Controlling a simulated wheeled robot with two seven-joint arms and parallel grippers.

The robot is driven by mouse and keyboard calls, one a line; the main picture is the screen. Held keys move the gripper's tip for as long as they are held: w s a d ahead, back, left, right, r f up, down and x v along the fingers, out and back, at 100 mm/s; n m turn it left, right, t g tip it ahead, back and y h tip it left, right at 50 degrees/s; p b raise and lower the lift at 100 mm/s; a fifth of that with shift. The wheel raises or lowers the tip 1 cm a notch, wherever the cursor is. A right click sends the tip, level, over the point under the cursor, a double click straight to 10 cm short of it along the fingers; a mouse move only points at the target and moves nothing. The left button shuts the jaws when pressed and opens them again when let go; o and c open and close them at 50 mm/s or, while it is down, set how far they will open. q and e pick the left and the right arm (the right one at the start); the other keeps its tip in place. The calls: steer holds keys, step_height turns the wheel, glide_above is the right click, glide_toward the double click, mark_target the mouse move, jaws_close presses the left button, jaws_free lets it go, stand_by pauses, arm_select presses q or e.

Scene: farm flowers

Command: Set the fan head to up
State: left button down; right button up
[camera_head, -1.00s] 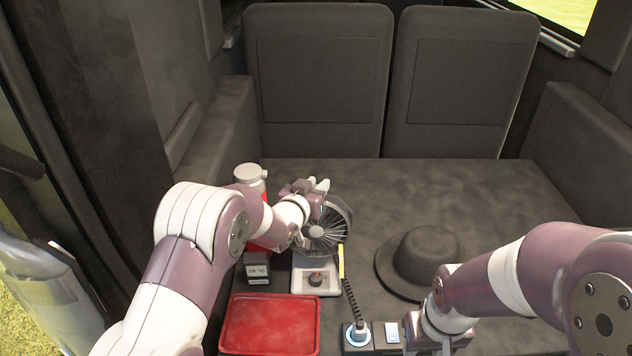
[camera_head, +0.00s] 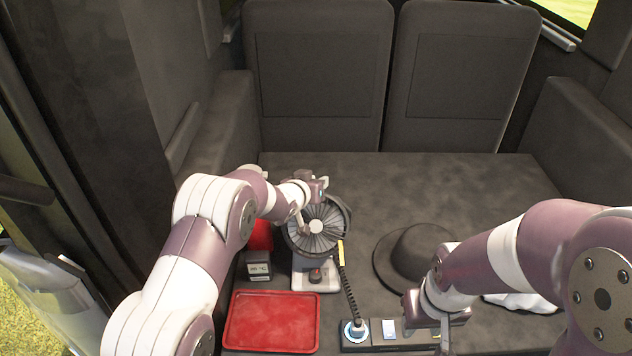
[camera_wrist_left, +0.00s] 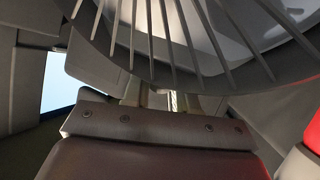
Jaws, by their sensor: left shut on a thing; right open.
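The fan head (camera_head: 318,236), a round dark grille with a pale hub, stands on a white base (camera_head: 308,281) with a knob. Its grille faces the head camera and looks tilted somewhat upward; the exact angle is hard to tell. My left gripper (camera_head: 314,190) is at the top left edge of the head, shut on it; the fingertips are mostly hidden. In the left wrist view the grille ribs (camera_wrist_left: 170,45) cross the top, close above the left gripper (camera_wrist_left: 155,100). My right gripper (camera_head: 437,318) is open, low at the right, away from the fan.
A red tray (camera_head: 272,322) lies in front of the fan. A small display box (camera_head: 258,267) and a red container (camera_head: 260,236) stand left. A hat (camera_head: 412,256) lies right. A power strip (camera_head: 375,334) with a cable is in front. The rear table is clear.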

arm_select(q)
steer(key=c, duration=1)
jaws_free()
steer(key=shift+w+f, duration=0.1)
steer(key=shift+f, duration=0.05)
steer(key=b+v, duration=0.1)
steer(key=v, duration=1.1)
steer(key=shift+s+a, duration=0.2)
steer(key=shift+s, duration=0.05)
